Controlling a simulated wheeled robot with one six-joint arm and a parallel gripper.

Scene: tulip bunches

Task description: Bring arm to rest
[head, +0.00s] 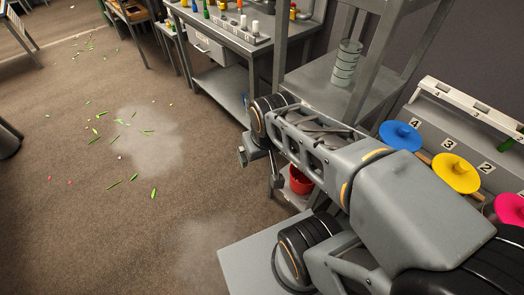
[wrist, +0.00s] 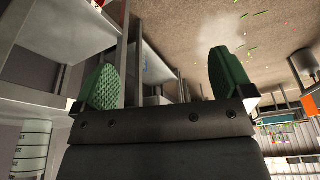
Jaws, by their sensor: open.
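My arm is folded across the right half of the head view, above the floor and in front of a grey metal shelf (head: 318,92). In the wrist view my gripper (wrist: 165,85) has its two green textured fingers wide apart with nothing between them. The wrist view looks tilted, with the floor at the top and the shelf at the left. In the head view the fingers are mostly hidden by the arm's end.
A grey workbench (head: 222,30) with bottles stands at the back. A red bucket (head: 300,180) sits low behind my arm. Leaves and petals litter the open floor (head: 90,220) at left.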

